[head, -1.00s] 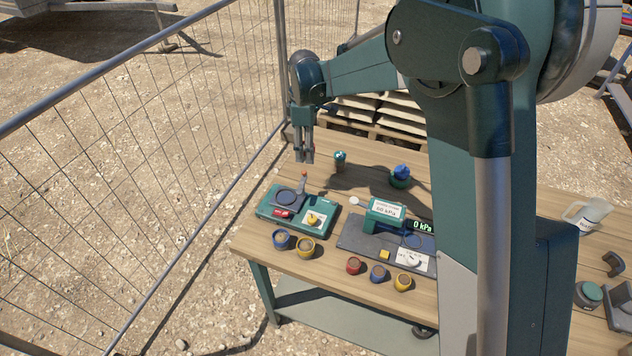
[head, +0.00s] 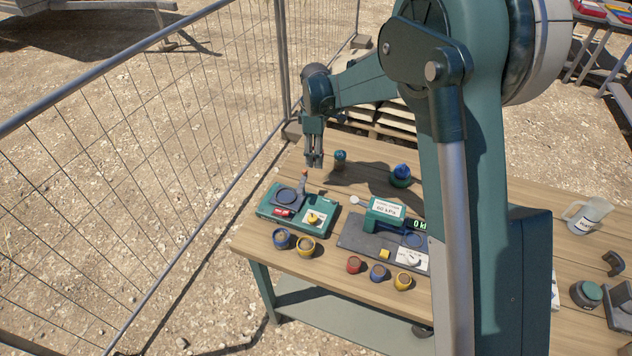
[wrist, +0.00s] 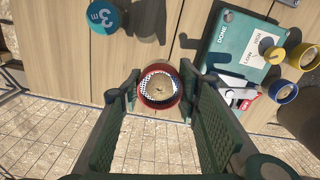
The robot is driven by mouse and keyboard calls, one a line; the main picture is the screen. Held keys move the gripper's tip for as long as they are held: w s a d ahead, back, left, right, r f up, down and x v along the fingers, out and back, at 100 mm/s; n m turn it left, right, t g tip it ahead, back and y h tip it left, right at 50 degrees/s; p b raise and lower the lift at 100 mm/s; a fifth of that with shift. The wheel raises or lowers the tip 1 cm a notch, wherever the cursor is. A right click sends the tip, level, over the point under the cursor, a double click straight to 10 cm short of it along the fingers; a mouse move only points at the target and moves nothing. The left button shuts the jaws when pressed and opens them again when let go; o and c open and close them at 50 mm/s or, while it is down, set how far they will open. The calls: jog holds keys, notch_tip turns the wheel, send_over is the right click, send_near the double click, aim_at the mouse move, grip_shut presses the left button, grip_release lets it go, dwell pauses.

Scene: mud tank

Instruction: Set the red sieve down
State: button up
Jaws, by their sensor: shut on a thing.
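The red sieve (wrist: 139,90) shows in the wrist view as a red ring with checkered mesh around a pale brown, grainy middle. My gripper (wrist: 159,86) is shut on it, with one finger on each side. In the head view my gripper (head: 314,163) points down over the far left part of the wooden table (head: 262,243). The sieve cannot be made out between the fingers there.
A teal-capped "3m" pot (wrist: 102,15) is near. A press (head: 384,212), several small cups and a blue-green item (head: 401,176) stand right. A mesh fence (head: 180,130) runs left.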

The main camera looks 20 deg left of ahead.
jog(key=shift+f, duration=0.1)
send_over(316, 181)
jog(key=shift+a+f, duration=0.1)
jog(key=shift+f, duration=2.95)
jog(key=shift+f, duration=0.15)
jog(key=shift+f, duration=1.7)
jog(key=shift+f+b, duration=0.15)
jog(key=shift+b, duration=0.15)
jog(key=o, duration=0.9)
jog(key=shift+r, duration=0.2)
notch_tip(316, 181, up, 12)
jog(key=shift+f+p, duration=0.1)
jog(key=shift+p, duration=0.25)
